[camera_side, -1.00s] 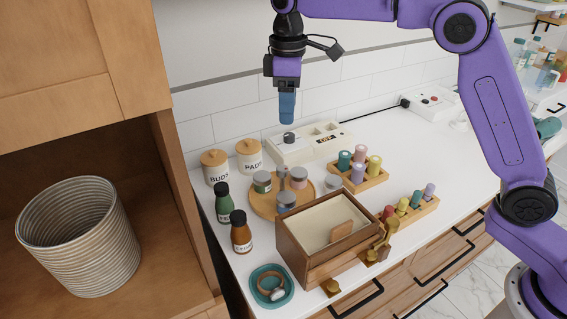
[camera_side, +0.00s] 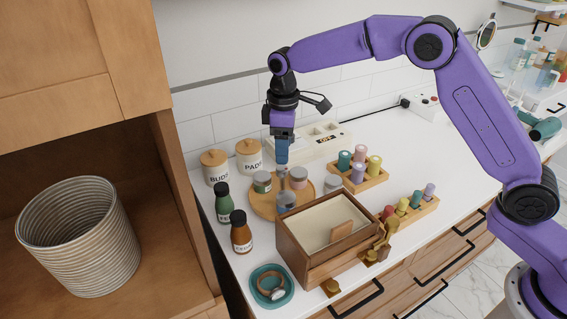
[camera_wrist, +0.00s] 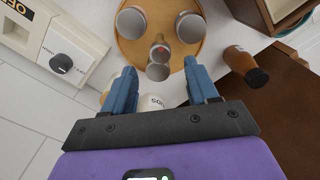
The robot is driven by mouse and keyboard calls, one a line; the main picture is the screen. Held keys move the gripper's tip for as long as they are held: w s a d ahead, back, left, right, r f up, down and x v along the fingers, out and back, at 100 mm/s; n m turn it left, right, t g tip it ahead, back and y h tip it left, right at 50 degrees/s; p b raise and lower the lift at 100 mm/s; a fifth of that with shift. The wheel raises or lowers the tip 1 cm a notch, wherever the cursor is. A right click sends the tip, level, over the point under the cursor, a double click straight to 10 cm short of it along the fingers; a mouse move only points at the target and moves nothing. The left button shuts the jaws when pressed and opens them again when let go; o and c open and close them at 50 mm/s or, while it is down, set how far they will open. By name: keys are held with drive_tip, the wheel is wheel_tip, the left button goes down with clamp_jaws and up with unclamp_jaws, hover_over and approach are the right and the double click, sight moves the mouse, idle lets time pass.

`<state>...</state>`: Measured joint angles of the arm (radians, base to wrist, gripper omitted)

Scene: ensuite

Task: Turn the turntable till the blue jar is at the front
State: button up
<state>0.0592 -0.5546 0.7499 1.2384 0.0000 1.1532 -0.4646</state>
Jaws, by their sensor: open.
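The round wooden turntable (camera_side: 259,207) stands on the counter behind the open wooden box. It also shows at the top of the wrist view (camera_wrist: 160,14). Grey-lidded jars stand on it: a green one (camera_side: 262,185) at the back left, a pink one (camera_side: 299,181) at the back right, and one at the front (camera_side: 286,203) whose body colour I cannot tell. A grey post (camera_side: 282,182) rises near its middle; its red-dotted top (camera_wrist: 160,50) shows in the wrist view. My gripper (camera_side: 282,162) is open and empty, pointing down just above the post. I cannot make out blue on any jar.
A green bottle (camera_side: 223,203) and an amber bottle (camera_side: 240,235) stand left of the turntable. Two lidded canisters (camera_side: 249,157) and a white appliance (camera_side: 305,143) are behind. The open box (camera_side: 296,252) is in front.

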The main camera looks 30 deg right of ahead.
sight(284, 168)
drive_tip(key=shift+f, duration=2.8)
clamp_jaws()
